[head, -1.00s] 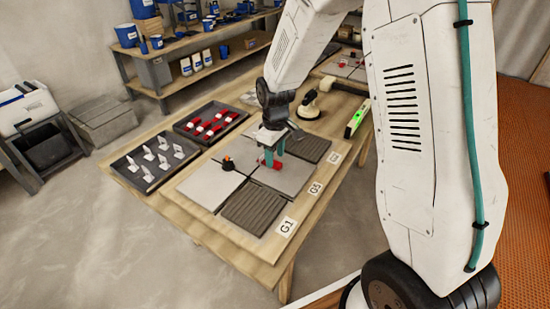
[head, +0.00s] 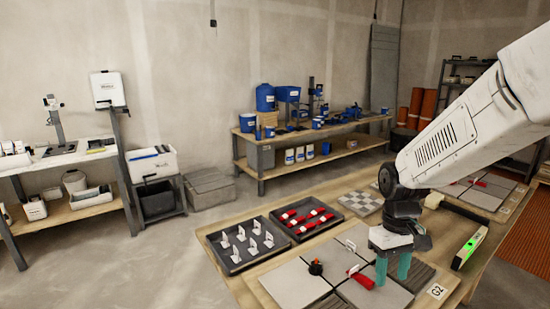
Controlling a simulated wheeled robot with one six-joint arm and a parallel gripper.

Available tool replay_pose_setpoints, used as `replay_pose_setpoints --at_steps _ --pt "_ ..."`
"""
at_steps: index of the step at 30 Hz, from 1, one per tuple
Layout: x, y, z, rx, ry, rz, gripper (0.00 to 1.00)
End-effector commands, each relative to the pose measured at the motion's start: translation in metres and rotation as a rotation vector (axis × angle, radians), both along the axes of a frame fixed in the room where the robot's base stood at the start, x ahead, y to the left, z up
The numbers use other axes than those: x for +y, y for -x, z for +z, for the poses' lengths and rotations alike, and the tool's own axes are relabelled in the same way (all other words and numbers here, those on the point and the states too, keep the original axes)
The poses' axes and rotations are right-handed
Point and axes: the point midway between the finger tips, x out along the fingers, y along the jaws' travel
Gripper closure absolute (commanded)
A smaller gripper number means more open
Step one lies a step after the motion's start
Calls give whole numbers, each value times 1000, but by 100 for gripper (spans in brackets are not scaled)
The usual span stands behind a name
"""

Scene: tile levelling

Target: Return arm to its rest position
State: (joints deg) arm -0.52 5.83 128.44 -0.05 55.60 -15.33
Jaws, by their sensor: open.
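My gripper (head: 393,266) hangs from my white arm at the right of the head view, its teal fingers pointing down over the tiled board. The fingers are apart and nothing shows between them. Grey tiles (head: 295,284) lie on the wooden table below. A red wedge (head: 361,278) with a white clip rests on the tiles just left of the fingers. Whether the fingertips touch a tile cannot be told.
A dark tray of white clips (head: 237,262) and a tray of red wedges (head: 297,232) stand left of the gripper. A green-lit level (head: 469,247) lies at right. A label G2 (head: 436,291) is at the board's edge. A bench with blue containers (head: 305,140) stands behind.

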Motion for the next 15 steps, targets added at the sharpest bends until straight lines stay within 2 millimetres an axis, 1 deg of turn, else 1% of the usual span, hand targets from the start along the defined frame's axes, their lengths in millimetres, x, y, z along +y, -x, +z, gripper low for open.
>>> replay_pose_setpoints --at_steps 1,5,6,9,12,15 --pt "0 15 15 -5 5 -30 56" --pt "-2 59 47 -15 19 -113 56" --pt "-2 73 56 -19 23 -138 56" --pt "-3 107 76 -42 30 -194 56" --pt "-3 139 91 -74 33 -238 56" --pt "-4 167 103 -117 31 -267 56"
